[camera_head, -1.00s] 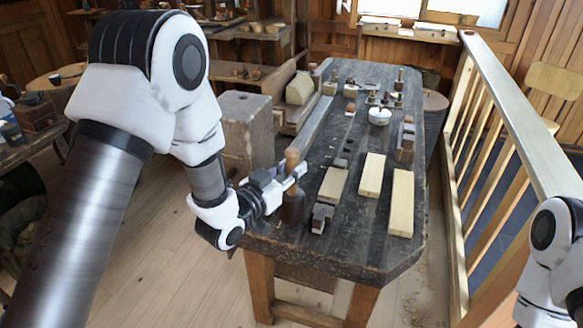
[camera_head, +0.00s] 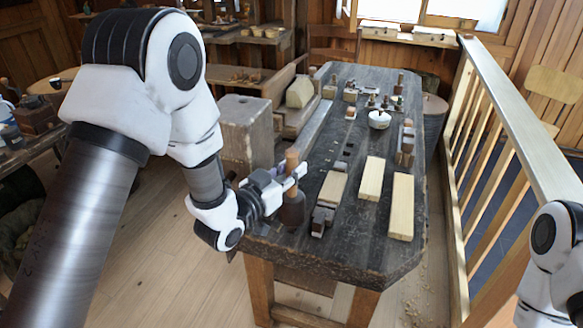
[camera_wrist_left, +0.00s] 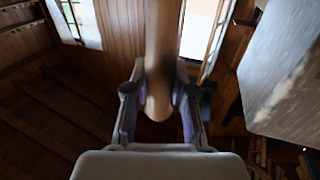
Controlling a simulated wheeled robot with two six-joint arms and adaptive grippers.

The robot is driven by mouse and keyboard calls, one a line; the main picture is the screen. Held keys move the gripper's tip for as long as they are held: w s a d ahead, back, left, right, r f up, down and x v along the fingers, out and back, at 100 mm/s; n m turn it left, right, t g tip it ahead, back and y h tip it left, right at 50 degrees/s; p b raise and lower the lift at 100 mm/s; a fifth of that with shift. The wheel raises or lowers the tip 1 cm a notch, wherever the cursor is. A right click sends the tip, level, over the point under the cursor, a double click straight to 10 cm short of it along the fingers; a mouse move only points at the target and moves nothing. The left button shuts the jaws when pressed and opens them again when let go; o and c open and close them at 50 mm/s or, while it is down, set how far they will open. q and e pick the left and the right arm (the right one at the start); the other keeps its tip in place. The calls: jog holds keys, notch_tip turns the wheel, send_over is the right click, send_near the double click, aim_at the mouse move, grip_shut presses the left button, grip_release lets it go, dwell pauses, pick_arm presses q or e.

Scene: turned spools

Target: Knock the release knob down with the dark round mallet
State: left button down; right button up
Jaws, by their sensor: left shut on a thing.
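The dark round mallet has a dark brown head (camera_head: 292,209) and a paler wooden handle (camera_head: 292,163). It is upright at the near left edge of the dark workbench (camera_head: 285,254). My left gripper (camera_head: 297,173) is shut on the handle, just above the head. The handle (camera_wrist_left: 161,45) also shows between the two fingers in the left wrist view. I cannot tell whether the head touches the bench top. I cannot pick out the release knob for certain among the small wooden pieces. My right gripper is out of view; only part of that arm shows at the right edge.
A small block with a grey part (camera_head: 322,219) is close right of the mallet. Several pale boards (camera_head: 401,205) lie beyond it. A white pot (camera_head: 379,119) and small turned pieces stand farther back. A large wooden block (camera_head: 245,130) is left. A railing (camera_head: 520,130) runs along the right.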

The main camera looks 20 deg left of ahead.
aim_at(292, 151)
pick_arm(q)
jog(key=shift+f+b, duration=0.35)
jog(key=shift+f, duration=0.55)
notch_tip(292, 151, up, 4)
jog(key=p, duration=0.3)
jog(key=shift+w, duration=0.1)
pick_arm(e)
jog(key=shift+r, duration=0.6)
pick_arm(q)
jog(key=shift+r, duration=0.1)
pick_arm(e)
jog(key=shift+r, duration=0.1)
pick_arm(q)
notch_tip(292, 151, up, 5)
jog(key=p, duration=0.3)
jog(key=shift+r+p, duration=0.4)
jog(key=shift+p, duration=0.05)
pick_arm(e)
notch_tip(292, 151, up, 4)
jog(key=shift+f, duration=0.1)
pick_arm(q)
jog(key=shift+r, duration=0.1)
